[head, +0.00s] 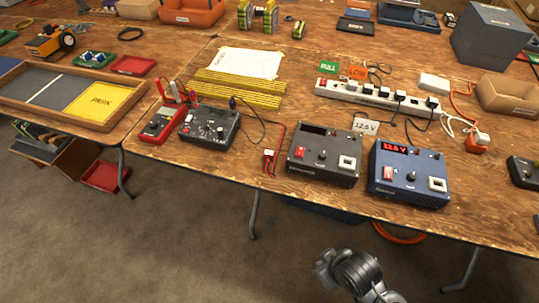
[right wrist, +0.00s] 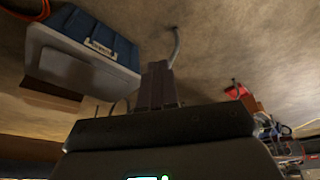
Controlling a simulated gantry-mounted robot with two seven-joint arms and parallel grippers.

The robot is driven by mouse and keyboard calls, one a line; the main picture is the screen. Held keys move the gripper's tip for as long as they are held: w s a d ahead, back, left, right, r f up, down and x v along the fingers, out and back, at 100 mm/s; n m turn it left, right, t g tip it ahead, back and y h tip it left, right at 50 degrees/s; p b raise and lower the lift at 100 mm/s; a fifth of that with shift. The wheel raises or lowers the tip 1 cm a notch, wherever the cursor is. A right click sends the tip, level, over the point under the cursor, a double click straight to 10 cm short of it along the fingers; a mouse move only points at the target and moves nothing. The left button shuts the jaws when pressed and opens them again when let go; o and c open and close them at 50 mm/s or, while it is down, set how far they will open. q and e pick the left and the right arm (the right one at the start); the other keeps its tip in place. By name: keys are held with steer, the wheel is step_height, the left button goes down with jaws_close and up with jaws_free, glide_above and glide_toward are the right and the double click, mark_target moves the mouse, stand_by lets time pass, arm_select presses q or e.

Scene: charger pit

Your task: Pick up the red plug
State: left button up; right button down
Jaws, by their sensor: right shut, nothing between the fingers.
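A small red connector (head: 268,154) on red and black leads lies near the table's front edge, left of the dark grey charger (head: 324,153). Red clips (head: 173,91) stand by the black meter box (head: 209,126). A red-orange plug-like piece (head: 477,143) lies right of the power strip. I cannot tell for sure which is the red plug. My right arm is low in front of the table in the head view, over the floor. In the right wrist view my right gripper (right wrist: 157,85) is shut and empty, apart from anything. My left gripper is out of view.
A blue charger (head: 408,172) reading 12.5 V stands at the right front. A white power strip (head: 376,97) with several plugs is behind it. A red multimeter (head: 162,123) is at left. A blue-and-white bin (right wrist: 85,48) shows in the wrist view.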

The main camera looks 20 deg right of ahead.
steer(key=c, duration=0.7)
jaws_free()
